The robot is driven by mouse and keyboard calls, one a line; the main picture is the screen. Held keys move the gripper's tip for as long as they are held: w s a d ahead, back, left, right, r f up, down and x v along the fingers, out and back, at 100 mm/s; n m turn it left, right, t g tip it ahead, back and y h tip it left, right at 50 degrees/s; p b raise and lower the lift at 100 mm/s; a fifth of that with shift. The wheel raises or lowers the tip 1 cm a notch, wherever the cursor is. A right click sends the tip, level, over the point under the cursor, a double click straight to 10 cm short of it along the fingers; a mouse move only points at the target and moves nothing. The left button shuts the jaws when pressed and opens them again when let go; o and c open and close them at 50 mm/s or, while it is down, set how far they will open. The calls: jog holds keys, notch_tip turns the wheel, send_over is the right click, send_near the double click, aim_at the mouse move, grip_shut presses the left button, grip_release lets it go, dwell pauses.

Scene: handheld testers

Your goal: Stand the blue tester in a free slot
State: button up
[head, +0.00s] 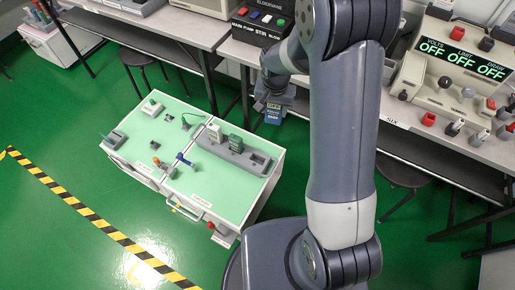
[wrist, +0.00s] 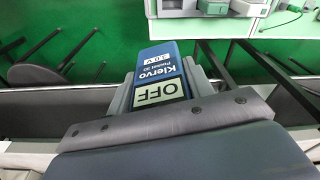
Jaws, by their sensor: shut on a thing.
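The blue tester (wrist: 158,62), marked "Klervo Pocket 30" with an "OFF" display, is between the fingers of my gripper (wrist: 160,92) in the wrist view. In the head view, the blue tester (head: 273,114) hangs below my gripper (head: 273,98), in the air to the right of the green-topped cart. My gripper is shut on it. A grey slotted holder (head: 226,152) lies on the right part of the cart top. Dark green testers (head: 210,134) stand in its left and middle part. An empty-looking slot (head: 258,159) shows at its right end.
The cart (head: 222,184) also bears a blue clamp-like piece (head: 184,159), a pale device (head: 151,107), a grey block (head: 114,139) and small parts. Benches with instruments stand behind and right. A stool (head: 401,172) is at right. Green floor is open at left.

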jog(key=a+f+m+b, duration=0.1)
jog(key=a+f+b, duration=0.1)
jog(key=f+b, duration=0.6)
jog(key=w+a+f+m+b, duration=0.1)
jog(key=a+f+m+b, duration=0.1)
jog(key=f+b, duration=0.7)
jog(key=shift+w+a+f, duration=0.2)
jog(key=shift+a+f, duration=0.35)
jog(key=shift+f, duration=1.3)
jog(key=b, duration=0.4)
send_near(257, 155)
jog(key=shift+s+d+f, duration=0.15)
jog(key=shift+s+f, duration=0.35)
jog(key=shift+s, duration=0.2)
jog(key=shift+f+b, duration=2.05)
jog(key=shift+f, duration=0.55)
jog(key=o, duration=1.1)
jog(key=shift+r, duration=0.1)
notch_tip(257, 155, up, 11)
jog(key=s+p, duration=0.1)
jog(key=p, duration=0.3)
jog(key=shift+a, duration=0.4)
jog(key=shift+f, duration=0.2)
